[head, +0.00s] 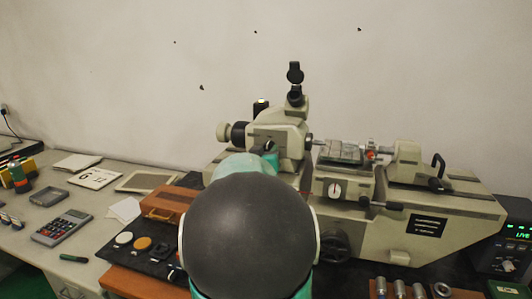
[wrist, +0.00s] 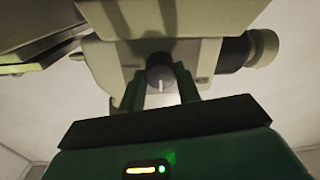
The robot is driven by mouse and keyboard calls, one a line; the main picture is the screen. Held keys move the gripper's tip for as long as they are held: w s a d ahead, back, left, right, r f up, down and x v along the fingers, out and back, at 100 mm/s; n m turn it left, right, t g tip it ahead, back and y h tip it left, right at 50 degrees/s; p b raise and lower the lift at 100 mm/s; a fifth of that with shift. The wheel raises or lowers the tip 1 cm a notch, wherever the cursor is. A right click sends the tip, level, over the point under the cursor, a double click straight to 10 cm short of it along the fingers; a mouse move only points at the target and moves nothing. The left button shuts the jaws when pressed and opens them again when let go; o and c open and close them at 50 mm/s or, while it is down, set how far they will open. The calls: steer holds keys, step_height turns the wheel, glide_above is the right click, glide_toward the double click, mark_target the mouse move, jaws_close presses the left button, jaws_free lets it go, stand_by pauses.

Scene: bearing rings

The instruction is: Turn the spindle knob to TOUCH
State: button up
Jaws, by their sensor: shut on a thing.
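The spindle knob (wrist: 158,74) is a small dark round knob with a white pointer line, under the pale machine housing in the wrist view. The line points down toward my gripper in that picture. My gripper (wrist: 160,84) has one dark green finger on each side of the knob and is shut on it. No TOUCH mark can be read in either view. In the head view my own arm hides most of the gripper and the knob. The pale measuring machine (head: 400,228) stands on the bench, with its eyepiece (head: 295,73) on top.
A wooden box (head: 165,203) and small discs lie on a dark mat left of my arm. A calculator (head: 62,227) is farther left. A display box (head: 503,252) reading LIVE stands at right. Several metal cylinders (head: 399,287) stand at the front.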

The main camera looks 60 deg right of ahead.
steer(key=shift+m, duration=0.3)
steer(key=m, duration=0.3)
steer(key=shift+m, duration=0.4)
steer(key=m, duration=0.4)
steer(key=shift+m, duration=0.3)
steer(key=m, duration=0.4)
steer(key=shift+m+h, duration=0.3)
steer(key=shift+m+g, duration=0.3)
steer(key=shift+m, duration=2)
steer(key=o, duration=1)
